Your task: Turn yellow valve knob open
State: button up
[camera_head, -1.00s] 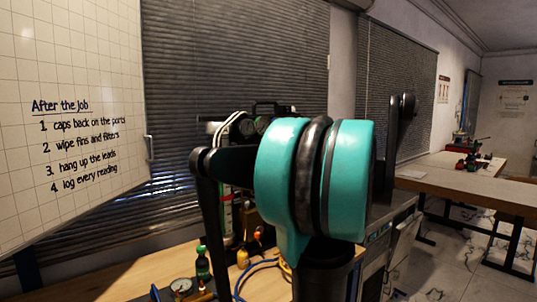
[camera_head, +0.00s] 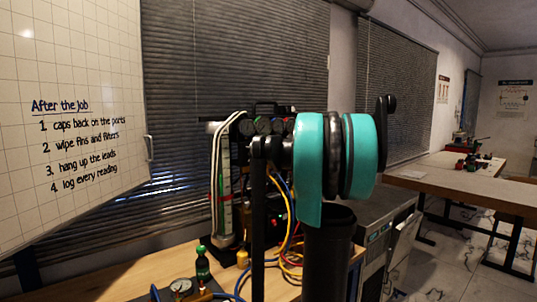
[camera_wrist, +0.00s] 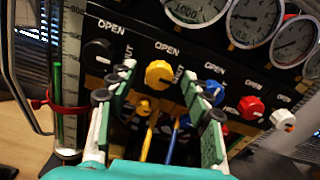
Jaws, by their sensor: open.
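The yellow valve knob (camera_wrist: 159,74) is on the black panel in the wrist view, under an OPEN label, with a SHUT label at its right. My gripper (camera_wrist: 158,80) is open, with its green-padded fingers pointing at the panel. The knob appears between the two fingertips, near their ends. I cannot tell whether the fingers reach around it or stop short of it. Nothing is held. In the head view my teal arm links hide the gripper and the knob.
Black (camera_wrist: 99,51), blue (camera_wrist: 214,93) and red (camera_wrist: 251,107) knobs flank the yellow one. Gauges (camera_wrist: 197,8) sit above. Yellow and blue hoses (camera_wrist: 169,145) hang below, between my fingers. A glass tube (camera_wrist: 68,80) stands left.

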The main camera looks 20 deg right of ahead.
jog(key=shift+x, duration=0.9)
grip_shut()
